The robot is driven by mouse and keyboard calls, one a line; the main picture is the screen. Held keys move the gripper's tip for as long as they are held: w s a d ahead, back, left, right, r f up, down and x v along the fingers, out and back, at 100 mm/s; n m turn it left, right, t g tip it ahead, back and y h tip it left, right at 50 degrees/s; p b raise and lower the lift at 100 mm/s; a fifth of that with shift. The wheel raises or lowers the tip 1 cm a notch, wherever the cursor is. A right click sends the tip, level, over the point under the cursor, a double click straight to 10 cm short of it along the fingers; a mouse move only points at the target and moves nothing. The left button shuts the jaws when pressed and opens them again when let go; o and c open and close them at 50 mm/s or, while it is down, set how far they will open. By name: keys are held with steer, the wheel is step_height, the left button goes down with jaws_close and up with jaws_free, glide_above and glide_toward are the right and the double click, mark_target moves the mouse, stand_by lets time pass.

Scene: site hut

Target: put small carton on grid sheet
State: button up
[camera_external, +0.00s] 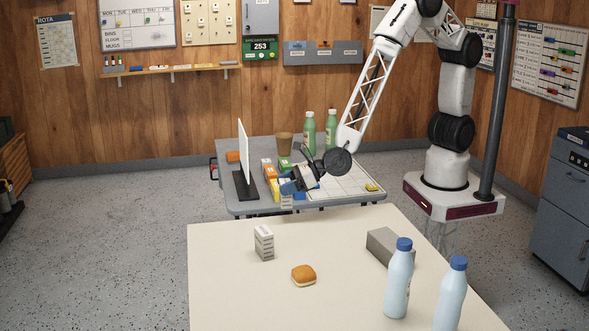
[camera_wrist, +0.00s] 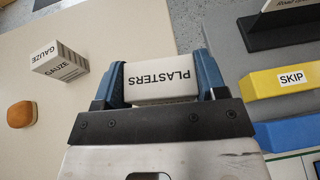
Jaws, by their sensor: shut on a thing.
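My gripper (camera_external: 289,190) is shut on a small white carton marked PLASTERS, the small carton (camera_wrist: 161,82), gripped between the two blue fingers in the wrist view. In the external view the carton (camera_external: 286,201) hangs at the near edge of the grey table. The grid sheet (camera_external: 345,178) lies on that table, to the right of my gripper, white with thin lines. A small yellow thing (camera_external: 372,188) lies on its near right corner.
A white upright panel on a black stand (camera_external: 245,185) is left of my gripper. Green bottles (camera_external: 309,135) and a brown cup (camera_external: 285,145) stand behind. A yellow SKIP block (camera_wrist: 285,80) is close by. The cream table holds a gauze carton (camera_external: 264,243), bun (camera_external: 303,275) and bottles (camera_external: 398,280).

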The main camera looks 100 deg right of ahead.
steer(key=s+d+m+g+h, duration=0.1)
steer(key=s+d, duration=0.5)
steer(key=s, duration=0.8)
steer(key=s+d+m+g+h, duration=0.1)
steer(key=s+d+m+h, duration=0.3)
steer(key=s, duration=0.9)
steer(key=s+d+m+g+h, duration=0.1)
steer(key=s+d+m+h, duration=0.2)
steer(key=s+d, duration=0.7)
steer(key=s, duration=0.4)
steer(key=shift+s+d+g+h, duration=0.25)
steer(key=shift+s+g+h, duration=0.05)
steer(key=shift+s+g, duration=0.1)
steer(key=shift+r, duration=0.1)
steer(key=shift+w, duration=0.15)
steer(key=w+a+f, duration=0.1)
steer(key=w, duration=1.4)
steer(key=shift+w+a+f, duration=0.25)
steer(key=shift+w+f, duration=0.05)
steer(key=shift+w, duration=0.1)
steer(key=shift+f, duration=0.1)
steer(key=shift+f, duration=1.65)
steer(key=shift+f, duration=0.1)
